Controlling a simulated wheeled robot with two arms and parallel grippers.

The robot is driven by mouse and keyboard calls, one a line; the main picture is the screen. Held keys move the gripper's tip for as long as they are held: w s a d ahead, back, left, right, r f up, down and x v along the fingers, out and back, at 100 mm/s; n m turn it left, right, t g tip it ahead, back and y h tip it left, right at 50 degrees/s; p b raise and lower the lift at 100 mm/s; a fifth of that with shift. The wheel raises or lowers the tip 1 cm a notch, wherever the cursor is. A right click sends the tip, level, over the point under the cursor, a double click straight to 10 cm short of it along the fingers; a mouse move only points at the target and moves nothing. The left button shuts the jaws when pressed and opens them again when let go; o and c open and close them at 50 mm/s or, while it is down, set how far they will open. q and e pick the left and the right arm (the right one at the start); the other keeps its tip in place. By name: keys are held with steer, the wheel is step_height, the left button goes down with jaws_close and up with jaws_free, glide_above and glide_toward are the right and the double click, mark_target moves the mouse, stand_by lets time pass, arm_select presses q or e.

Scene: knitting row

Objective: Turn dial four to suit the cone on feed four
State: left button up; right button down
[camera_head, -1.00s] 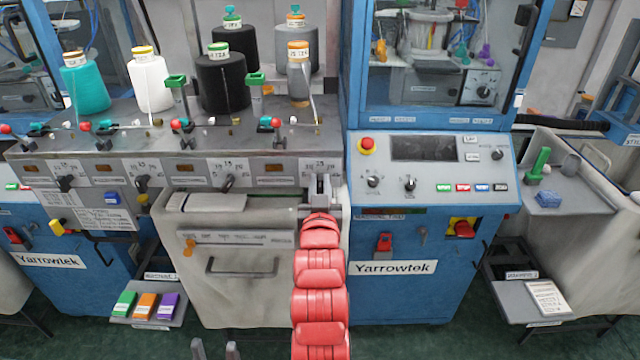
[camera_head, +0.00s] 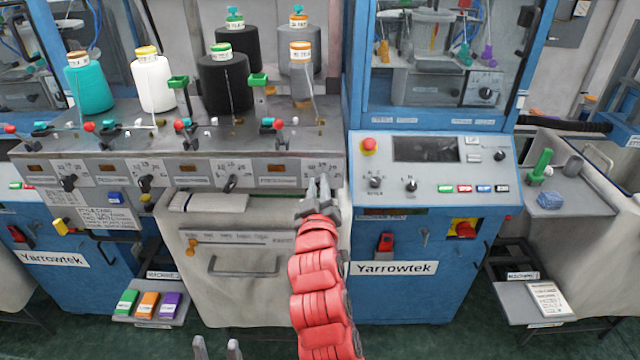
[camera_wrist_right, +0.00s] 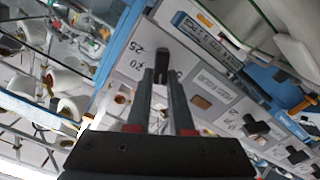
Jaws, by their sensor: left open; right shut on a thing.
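Dial four is a black knob (camera_wrist_right: 160,68) on a light plate with printed numbers, seen in the right wrist view. My right gripper (camera_wrist_right: 162,88) is shut on it, a finger on each side. In the head view this gripper (camera_head: 321,188) covers the dial at the right end of the grey panel. The cone on feed four (camera_head: 300,72) is grey with an orange top and a label too small to read, on the shelf above. My left gripper (camera_head: 217,349) shows only its two fingertips, apart and empty, at the bottom edge.
Dial three (camera_head: 230,184), dial two (camera_head: 144,184) and dial one (camera_head: 68,183) sit leftward along the panel. Teal (camera_head: 90,85), white (camera_head: 152,80) and black (camera_head: 224,84) cones stand above. A blue control console (camera_head: 430,170) adjoins on the right.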

steer(key=shift+a+f+n, duration=0.15)
steer(key=shift+n, duration=0.75)
steer(key=c, duration=0.8)
jaws_free()
steer(key=shift+s, duration=0.15)
